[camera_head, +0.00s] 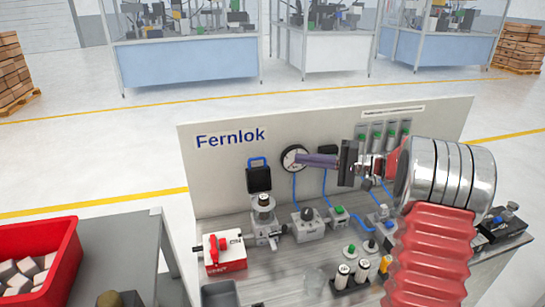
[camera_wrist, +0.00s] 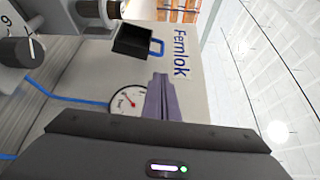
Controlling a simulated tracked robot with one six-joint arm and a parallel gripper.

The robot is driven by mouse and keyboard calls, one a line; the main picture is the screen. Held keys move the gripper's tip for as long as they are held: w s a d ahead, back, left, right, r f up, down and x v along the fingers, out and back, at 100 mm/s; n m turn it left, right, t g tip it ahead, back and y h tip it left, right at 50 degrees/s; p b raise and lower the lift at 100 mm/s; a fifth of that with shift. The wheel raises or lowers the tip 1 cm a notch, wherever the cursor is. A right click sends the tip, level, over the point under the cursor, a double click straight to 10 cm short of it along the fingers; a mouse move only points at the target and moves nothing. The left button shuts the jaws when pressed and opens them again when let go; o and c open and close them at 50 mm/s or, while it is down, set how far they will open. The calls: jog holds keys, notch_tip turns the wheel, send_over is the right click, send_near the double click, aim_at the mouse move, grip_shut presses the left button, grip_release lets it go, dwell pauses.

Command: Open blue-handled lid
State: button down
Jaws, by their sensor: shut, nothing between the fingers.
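The lid is a dark square piece (camera_head: 259,180) with a blue handle (camera_head: 258,161) at its top edge. In the head view it stands upright against the panel, above a metal fixture (camera_head: 264,207). In the wrist view the dark piece (camera_wrist: 132,42) and its blue handle (camera_wrist: 156,47) are ahead of my fingertips and apart from them. My gripper (camera_head: 299,159) is shut and empty, its purple-grey fingers pointing left in front of the round gauge. The closed fingers also show in the wrist view (camera_wrist: 158,78). I cannot tell how the lid joins the fixture.
A panel marked Fernlok (camera_head: 225,165) rises behind the bench. A gauge (camera_head: 294,158) and blue hoses are close to my fingers. A red and white box (camera_head: 222,252) and small valves stand on the bench (camera_head: 285,262). A red bin (camera_head: 38,262) is at the left.

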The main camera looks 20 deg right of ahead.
jog(key=shift+a, duration=0.1)
send_over(258, 174)
jog(key=d, duration=0.5)
jog(key=shift+w+f, duration=0.25)
jog(key=shift+w, duration=0.15)
jog(key=shift+d, duration=0.15)
